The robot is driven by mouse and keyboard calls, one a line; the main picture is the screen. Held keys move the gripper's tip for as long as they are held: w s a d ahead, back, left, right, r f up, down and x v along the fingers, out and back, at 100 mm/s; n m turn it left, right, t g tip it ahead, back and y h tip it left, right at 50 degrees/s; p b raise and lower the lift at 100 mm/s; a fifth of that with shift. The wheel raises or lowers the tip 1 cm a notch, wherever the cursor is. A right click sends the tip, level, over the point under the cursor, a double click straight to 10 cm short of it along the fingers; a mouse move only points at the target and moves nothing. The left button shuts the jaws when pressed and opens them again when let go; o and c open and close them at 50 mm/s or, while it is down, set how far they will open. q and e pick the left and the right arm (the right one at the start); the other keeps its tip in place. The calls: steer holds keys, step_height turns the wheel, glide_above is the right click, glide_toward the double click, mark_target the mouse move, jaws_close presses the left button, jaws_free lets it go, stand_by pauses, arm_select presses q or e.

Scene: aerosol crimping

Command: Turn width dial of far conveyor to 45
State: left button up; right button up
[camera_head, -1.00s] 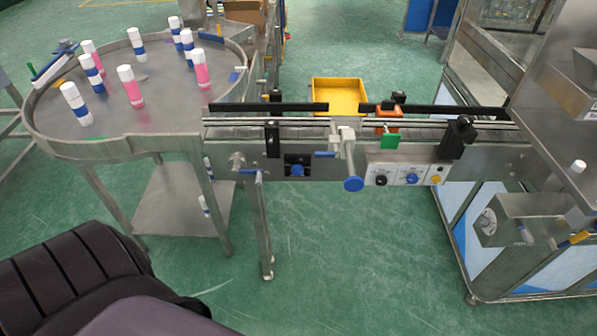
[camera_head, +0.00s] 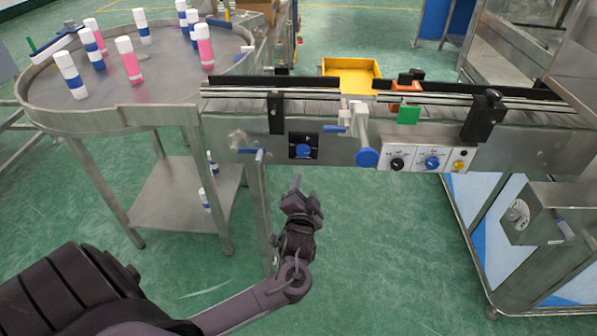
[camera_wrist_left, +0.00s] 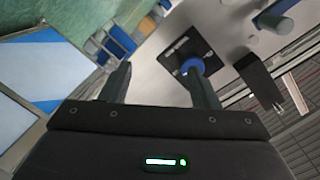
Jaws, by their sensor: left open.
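The dial's numbers are too small to read. My right gripper is not in view.
A blue hand knob (camera_head: 367,157) juts forward right of the dial. Further right is a control box (camera_head: 414,158) with black and blue knobs and a yellow button. A turntable (camera_head: 150,118) with several bottles stands left. A conveyor leg (camera_head: 260,205) stands near my gripper.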

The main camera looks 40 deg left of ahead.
arm_select(q)
steer(key=y, duration=0.1)
glide_toward(304, 152)
steer(key=w, duration=0.1)
steer(key=shift+n+t, duration=0.3)
steer(key=shift+n, duration=0.1)
steer(key=x, duration=0.7)
steer(key=shift+w+a+f, duration=0.1)
steer(key=shift+a+f, duration=0.1)
steer(key=shift+a, duration=0.25)
steer(key=c, duration=1)
